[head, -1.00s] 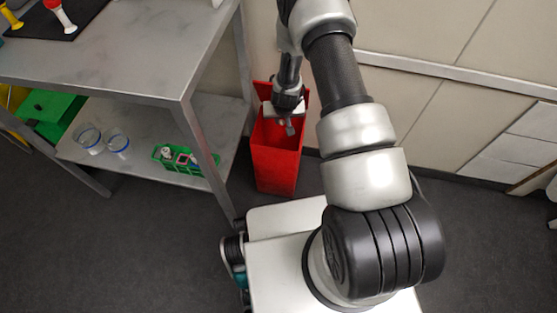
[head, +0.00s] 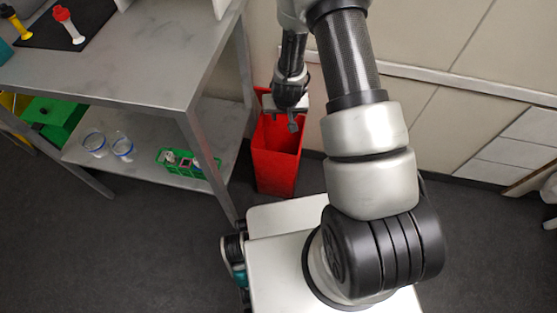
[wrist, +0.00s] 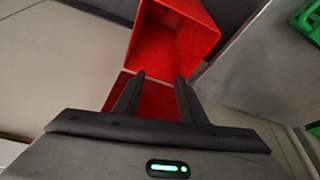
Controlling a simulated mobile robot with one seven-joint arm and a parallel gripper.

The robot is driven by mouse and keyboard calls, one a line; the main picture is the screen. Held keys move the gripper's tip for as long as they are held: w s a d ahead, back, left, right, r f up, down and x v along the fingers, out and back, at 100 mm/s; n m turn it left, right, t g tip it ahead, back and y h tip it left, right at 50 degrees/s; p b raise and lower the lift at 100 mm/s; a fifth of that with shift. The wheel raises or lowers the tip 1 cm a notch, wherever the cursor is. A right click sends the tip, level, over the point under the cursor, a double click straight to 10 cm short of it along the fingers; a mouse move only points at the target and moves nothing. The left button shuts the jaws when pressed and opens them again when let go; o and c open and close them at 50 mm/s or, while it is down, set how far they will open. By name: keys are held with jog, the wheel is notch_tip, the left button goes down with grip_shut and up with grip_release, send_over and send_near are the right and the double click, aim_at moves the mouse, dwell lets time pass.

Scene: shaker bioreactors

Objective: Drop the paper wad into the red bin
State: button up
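The tall red bin (head: 276,168) stands on the floor between the metal table and the wall, its top open. My gripper (head: 293,124) is above the bin's mouth. In the wrist view, the two dark fingers of my gripper (wrist: 160,78) are apart with nothing between them. Beyond them shows the red bin (wrist: 205,32) with its open mouth; the part of its inside in sight looks empty. I see no paper wad in either view; the bottom of the bin is partly hidden.
A metal table (head: 150,62) with a lower shelf stands close to the bin's left. The shelf holds a green basket (head: 186,163) and glass vessels (head: 122,145). The wall is close behind the bin. Floor at the front left is clear.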

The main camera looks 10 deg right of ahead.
jog(key=p+v, duration=0.1)
jog(key=v, duration=0.4)
jog(key=shift+s+r, duration=0.1)
jog(key=shift+r, duration=0.2)
jog(key=s+a+r+n+y, duration=0.1)
jog(key=s+r, duration=0.1)
jog(key=r, duration=1)
jog(key=s+a+r, duration=0.1)
jog(key=r, duration=1.1)
jog(key=s+d+r+t, duration=0.1)
jog(key=s+r, duration=0.7)
jog(key=s, duration=0.2)
jog(key=s+d+r, duration=0.2)
jog(key=s+r, duration=0.5)
jog(key=s, duration=0.3)
notch_tip(320, 180, up, 23)
jog(key=p, duration=2.3)
jog(key=shift+n, duration=0.3)
